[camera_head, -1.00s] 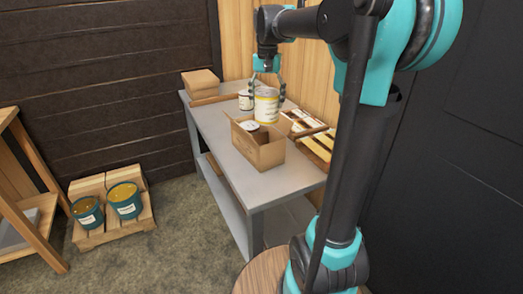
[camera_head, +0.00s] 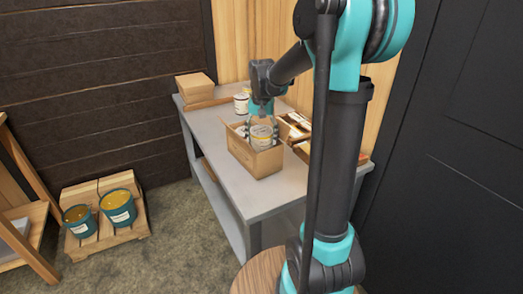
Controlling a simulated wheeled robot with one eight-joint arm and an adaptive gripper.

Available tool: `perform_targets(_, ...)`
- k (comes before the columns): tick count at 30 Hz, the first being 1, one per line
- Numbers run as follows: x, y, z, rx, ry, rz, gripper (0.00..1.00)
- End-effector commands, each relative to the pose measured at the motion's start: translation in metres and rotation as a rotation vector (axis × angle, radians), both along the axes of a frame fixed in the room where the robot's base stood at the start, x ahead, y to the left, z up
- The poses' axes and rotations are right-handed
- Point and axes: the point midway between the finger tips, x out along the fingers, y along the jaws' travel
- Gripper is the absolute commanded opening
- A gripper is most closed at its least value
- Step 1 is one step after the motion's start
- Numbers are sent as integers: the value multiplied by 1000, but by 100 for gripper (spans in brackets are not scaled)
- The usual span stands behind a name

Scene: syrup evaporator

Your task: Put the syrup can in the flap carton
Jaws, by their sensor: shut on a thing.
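The open flap carton (camera_head: 262,164) stands on the grey bench. My gripper (camera_head: 262,130) reaches down into its opening, with its fingers on either side of a pale syrup can (camera_head: 262,143). The gripper is shut on this can. The can's lower part is hidden behind the carton's front wall, so I cannot tell whether it touches the carton's floor. A light shape beside it at the left inside the carton appears to be another can (camera_head: 241,131), mostly hidden.
Another can (camera_head: 241,104) stands on the bench (camera_head: 210,132) behind the carton. Wooden frames (camera_head: 297,125) lie right of the carton. Bench space in front is clear. Teal buckets (camera_head: 118,208) stand on a floor pallet.

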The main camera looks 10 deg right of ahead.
Motion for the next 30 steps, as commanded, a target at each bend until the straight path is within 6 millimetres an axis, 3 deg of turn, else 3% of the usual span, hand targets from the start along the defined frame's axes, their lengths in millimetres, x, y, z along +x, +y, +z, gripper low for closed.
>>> perform_targets(16,0,0,-53,0,0,0,11)
perform_targets(29,0,0,-58,0,0,0,11)
perform_targets(30,0,0,-59,0,0,0,73)
